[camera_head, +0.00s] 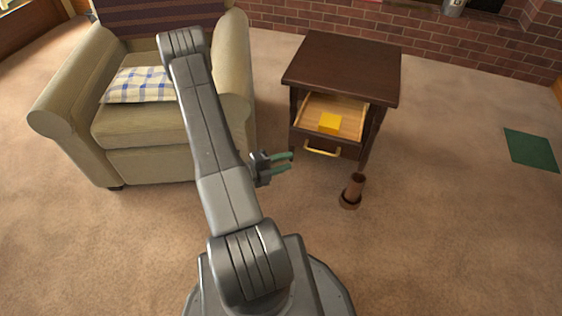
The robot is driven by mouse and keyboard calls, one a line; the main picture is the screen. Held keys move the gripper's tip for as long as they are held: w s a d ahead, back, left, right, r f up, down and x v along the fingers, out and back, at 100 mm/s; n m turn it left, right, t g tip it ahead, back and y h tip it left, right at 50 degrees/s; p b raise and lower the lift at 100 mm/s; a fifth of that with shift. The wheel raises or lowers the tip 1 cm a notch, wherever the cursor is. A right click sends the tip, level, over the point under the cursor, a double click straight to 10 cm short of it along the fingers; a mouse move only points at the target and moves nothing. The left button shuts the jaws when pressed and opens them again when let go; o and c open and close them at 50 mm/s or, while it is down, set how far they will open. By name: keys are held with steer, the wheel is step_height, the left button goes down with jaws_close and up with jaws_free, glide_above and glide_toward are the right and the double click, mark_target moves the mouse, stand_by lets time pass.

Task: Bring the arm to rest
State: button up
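My arm reaches up from my base in the middle of the view and bends at a raised elbow in front of the armchair. My gripper (282,162) points to the right, beside the arm's upper link. Its two green fingers stand apart with a gap between them, and nothing shows in the gap. It appears to the left of the open drawer (322,149) of a dark wooden side table (345,65), apart from it in the picture.
A beige armchair (145,160) with a checked cushion (138,86) stands at the left, partly behind my arm. A brown cylindrical object (352,192) stands on the carpet before the table. A green mat (532,150) lies at the right. The carpet at the lower right is clear.

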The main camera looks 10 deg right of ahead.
mark_target(318, 152)
steer(key=shift+s+a, duration=0.1)
steer(key=shift+a, duration=0.3)
steer(key=shift+d, duration=0.1)
stand_by(0.3)
steer(key=shift+b+x, duration=1.35)
steer(key=shift+x, duration=5.45)
steer(key=shift+r, duration=0.1)
